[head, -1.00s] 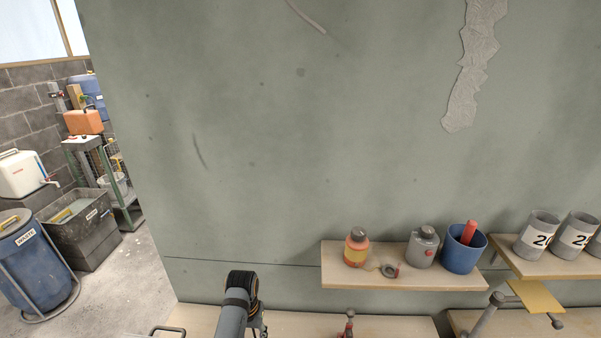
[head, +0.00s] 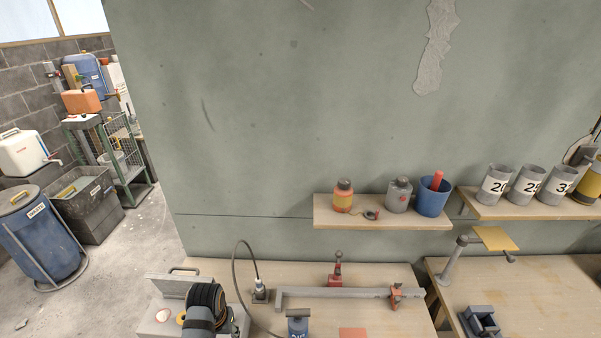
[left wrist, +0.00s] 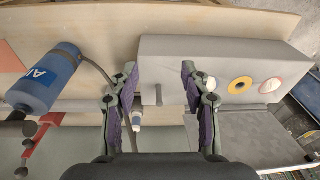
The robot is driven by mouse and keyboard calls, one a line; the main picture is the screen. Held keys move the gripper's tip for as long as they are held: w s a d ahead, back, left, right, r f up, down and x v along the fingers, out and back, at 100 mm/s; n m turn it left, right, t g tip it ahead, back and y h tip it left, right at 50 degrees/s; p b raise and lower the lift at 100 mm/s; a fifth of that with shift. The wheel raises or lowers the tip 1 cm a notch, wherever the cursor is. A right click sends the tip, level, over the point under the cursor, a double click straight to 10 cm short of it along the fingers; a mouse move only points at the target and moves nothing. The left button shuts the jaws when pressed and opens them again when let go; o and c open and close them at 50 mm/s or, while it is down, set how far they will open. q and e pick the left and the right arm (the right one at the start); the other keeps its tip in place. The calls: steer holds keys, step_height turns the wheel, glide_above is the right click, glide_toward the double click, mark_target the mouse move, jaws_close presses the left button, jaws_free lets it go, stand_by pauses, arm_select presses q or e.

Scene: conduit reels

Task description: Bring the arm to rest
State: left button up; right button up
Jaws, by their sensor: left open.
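My left gripper (left wrist: 159,72) is open in the left wrist view, with its two purple-padded fingers apart and nothing held between them. It is over the bench in front of a grey box (left wrist: 182,57) with a yellow ring and round buttons. In the head view my left arm (head: 204,308) comes in at the bottom left, in front of that grey box (head: 155,322); its fingers cannot be made out there. My right gripper is in neither view.
A blue cylinder (left wrist: 48,82) lies left of the fingers, with a hose. A grey bar (head: 345,292) with red clamps lies along the bench (head: 385,272). Shelves hold bottles, a blue cup (head: 433,200) and numbered grey cups. A blue waste drum (head: 42,240) stands at the left.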

arm_select(q)
steer(key=s+a+r+m+t, duration=0.1)
steer(key=s+a+r, duration=0.1)
steer(key=s+r, duration=0.35)
steer(key=s+a+r+t, duration=0.1)
steer(key=s+r, duration=0.2)
steer(key=s, duration=0.5)
steer(key=s+a+f+g+b, duration=0.1)
steer(key=s+a+f+b, duration=0.1)
steer(key=f, duration=1.5)
steer(key=s+a+f+b, duration=0.1)
steer(key=f+b, duration=0.1)
steer(key=f, duration=1.5)
steer(key=s+a+f+g+b, duration=0.1)
steer(key=s+f+b, duration=0.1)
steer(key=s+f, duration=1.4)
steer(key=shift+s+f+b, duration=0.15)
steer(key=shift+s+b, duration=0.2)
steer(key=shift+s, duration=0.35)
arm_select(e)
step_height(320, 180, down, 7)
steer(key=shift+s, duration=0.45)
arm_select(q)
steer(key=shift+a, duration=0.15)
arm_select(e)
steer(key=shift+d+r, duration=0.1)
